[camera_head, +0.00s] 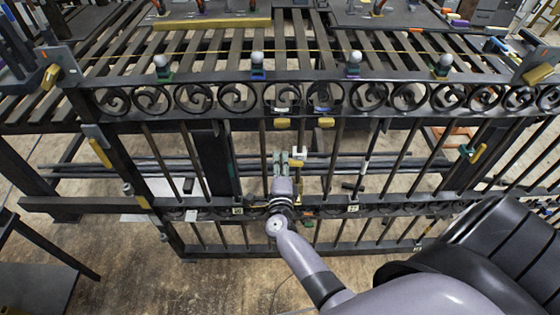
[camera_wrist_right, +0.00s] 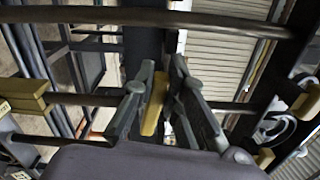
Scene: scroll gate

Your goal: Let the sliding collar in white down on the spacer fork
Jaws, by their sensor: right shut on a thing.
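My right gripper (camera_head: 284,158) reaches up to an upright bar of the dark gate, below its scroll band. In the right wrist view the gripper (camera_wrist_right: 158,88) is shut on a yellowish piece (camera_wrist_right: 154,104) at the bar. A small white part (camera_head: 298,155) shows right beside the fingertips in the head view and looks like the sliding collar; the fingers partly hide it. I cannot clearly make out the spacer fork. My left gripper is not in view.
The gate's scroll band (camera_head: 240,98) and lower rail (camera_head: 400,214) bound the bars above and below. Yellow blocks (camera_head: 326,122) hang under the scroll band. Neighbouring bars stand close on both sides. A slatted rack (camera_head: 200,45) is behind the gate.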

